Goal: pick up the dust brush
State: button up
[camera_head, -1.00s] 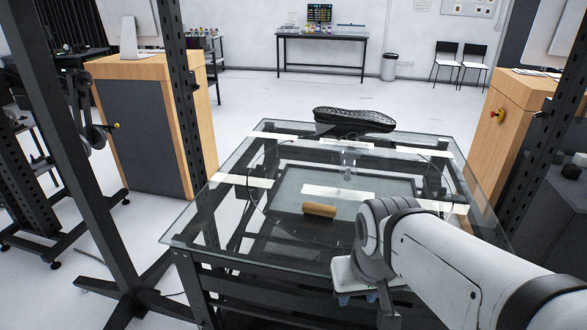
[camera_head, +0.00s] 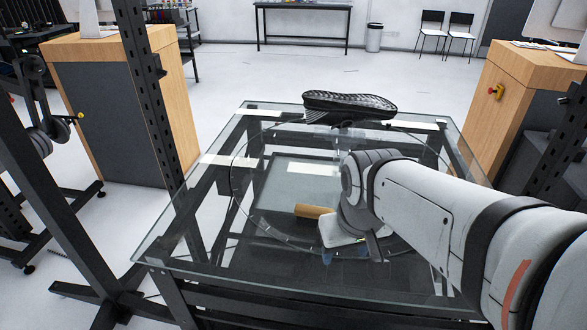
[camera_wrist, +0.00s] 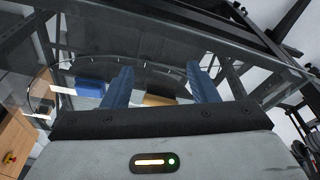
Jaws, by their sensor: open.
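A tan, roughly cylindrical piece (camera_head: 313,211), which looks like the dust brush, lies on the glass turntable in the head view, left of my gripper; my wrist partly covers its right end. No bristles can be made out. In the wrist view my gripper (camera_wrist: 158,70) has its two blue fingers apart with nothing held between them. A tan patch (camera_wrist: 157,100), probably the same piece, shows low between the fingers, partly hidden by the gripper's body. My gripper appears apart from it; the exact height above the glass cannot be told.
A black ribbed object like a shoe sole (camera_head: 350,106) is at the glass table's (camera_head: 180,235) far edge. Pale strips lie on the glass. Dark posts stand on both sides. Wooden cabinets (camera_head: 120,110) flank the table. The left part of the glass is clear.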

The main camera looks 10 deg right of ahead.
jog(key=shift+o, duration=0.2)
jog(key=w+f+n+g+b, duration=0.1)
jog(key=w+n, duration=0.5)
jog(key=w, duration=0.7)
jog(key=shift+w+f+b, duration=0.25)
jog(key=shift+f+b, duration=0.3)
jog(key=shift+b, duration=0.3)
jog(key=n+g+b, duration=0.2)
jog(key=n, duration=0.4)
send_over(314, 209)
jog(key=s, duration=0.1)
jog(key=f, duration=0.6)
jog(key=shift+s+a+f, duration=0.15)
jog(key=shift+a+f, duration=0.05)
jog(key=shift+a, duration=0.05)
jog(key=shift+w+f+n, duration=0.4)
jog(key=shift+f+n, duration=0.1)
jog(key=shift+f, duration=0.1)
jog(key=f, duration=0.7)
jog(key=shift+w+d+f, duration=0.1)
jog(key=shift+w+d, duration=0.15)
jog(key=shift+w, duration=0.05)
jog(key=c, duration=1.1)
